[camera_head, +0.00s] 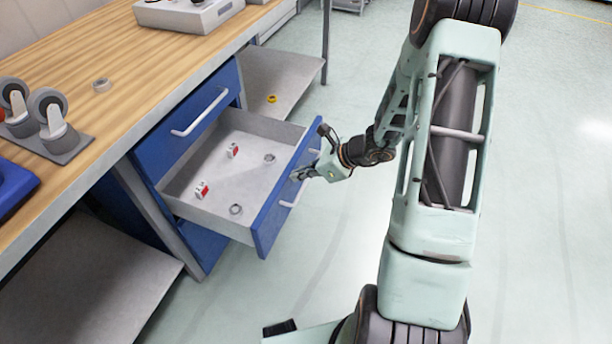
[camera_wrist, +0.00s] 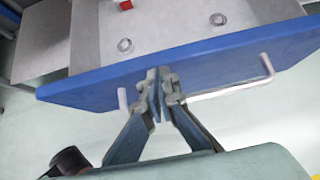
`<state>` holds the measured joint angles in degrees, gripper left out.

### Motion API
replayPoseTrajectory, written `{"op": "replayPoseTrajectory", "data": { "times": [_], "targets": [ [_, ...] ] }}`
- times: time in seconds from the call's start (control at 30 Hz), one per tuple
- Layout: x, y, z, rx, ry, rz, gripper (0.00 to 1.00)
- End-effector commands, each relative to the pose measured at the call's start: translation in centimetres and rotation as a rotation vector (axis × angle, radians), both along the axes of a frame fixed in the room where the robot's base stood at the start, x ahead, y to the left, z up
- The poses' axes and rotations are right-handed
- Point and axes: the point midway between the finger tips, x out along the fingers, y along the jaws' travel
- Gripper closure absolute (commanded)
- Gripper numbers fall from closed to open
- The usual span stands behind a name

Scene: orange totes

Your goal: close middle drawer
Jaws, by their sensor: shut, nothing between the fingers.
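The middle drawer (camera_head: 228,205) of the blue cabinet is pulled far out, with a grey tray and a blue front (camera_head: 278,217). Small red-and-white parts and grey rings lie inside it. The white bar handle (camera_head: 300,188) runs along the front; in the wrist view the handle (camera_wrist: 230,91) shows to both sides of my gripper. My gripper (camera_head: 297,175) is shut and empty at the outer face of the drawer front, by the handle. In the wrist view its fingertips (camera_wrist: 158,77) overlap the blue front; I cannot tell whether they touch it.
The upper drawer (camera_head: 185,125) is shut. A wooden worktop (camera_head: 120,85) above carries casters (camera_head: 48,115) and a grey box (camera_head: 188,10). Shelves flank the cabinet; a yellow ring (camera_head: 271,99) lies on the right one. The floor (camera_head: 330,270) beyond the drawer is clear.

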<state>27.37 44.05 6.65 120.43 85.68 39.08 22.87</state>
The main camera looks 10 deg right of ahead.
Motion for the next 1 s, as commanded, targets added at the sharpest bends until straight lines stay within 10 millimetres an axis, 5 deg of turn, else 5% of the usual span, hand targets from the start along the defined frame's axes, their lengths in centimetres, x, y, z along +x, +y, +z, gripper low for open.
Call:
{"op": "replayPoseTrajectory", "data": {
  "times": [0.57, 1.0],
  "targets": [
    [1.3, 1.9, -0.1, 0.000, -0.002, 0.004, 1.00],
    [7.8, 10.9, 0.0, 0.001, -0.002, 0.006, 1.00]
  ]
}}
